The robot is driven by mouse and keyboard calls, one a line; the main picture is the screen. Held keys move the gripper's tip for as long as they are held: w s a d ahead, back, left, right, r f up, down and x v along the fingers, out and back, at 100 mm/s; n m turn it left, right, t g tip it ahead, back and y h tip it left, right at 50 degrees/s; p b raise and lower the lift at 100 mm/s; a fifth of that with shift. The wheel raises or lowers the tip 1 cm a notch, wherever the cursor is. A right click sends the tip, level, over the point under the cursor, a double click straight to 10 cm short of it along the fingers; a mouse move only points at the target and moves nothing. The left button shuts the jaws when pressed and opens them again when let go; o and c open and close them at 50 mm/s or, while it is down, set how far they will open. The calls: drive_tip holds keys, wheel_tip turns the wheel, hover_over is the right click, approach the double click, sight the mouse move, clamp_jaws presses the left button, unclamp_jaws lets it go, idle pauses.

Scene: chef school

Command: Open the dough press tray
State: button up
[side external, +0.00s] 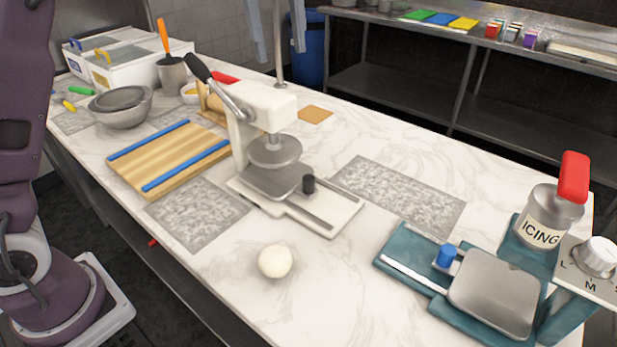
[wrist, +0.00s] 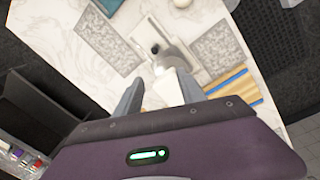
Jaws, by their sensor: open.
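The white dough press (side external: 278,105) stands mid-counter with a black-tipped lever raised to the back left. Its grey tray (side external: 262,181) lies under the round press plate (side external: 274,150), with a black knob (side external: 308,184) at the tray's right end. Bare rails run on from the knob toward the right. In the wrist view the press (wrist: 176,55) appears beyond the fingers, its dark knob (wrist: 155,48) partly visible. My gripper (wrist: 159,84) is open and empty, apart from the tray. It is not in the side view.
A dough ball (side external: 275,261) lies in front of the press. A teal icing machine (side external: 400,247) stands at the right, with its own tray and blue knob. A wooden board with blue rails (side external: 170,155) lies left of the press. Speckled flat patches (side external: 400,195) flank it.

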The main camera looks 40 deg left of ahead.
sight(309, 177)
drive_tip(key=w+d+f+n+g, duration=0.1)
drive_tip(key=w+d+f+n, duration=0.1)
drive_tip(key=w+f, duration=0.3)
drive_tip(key=shift+n, duration=0.3)
wheel_tip(309, 177, down, 25)
drive_tip(key=shift+a+r, duration=0.1)
clamp_jaws()
idle(1.1)
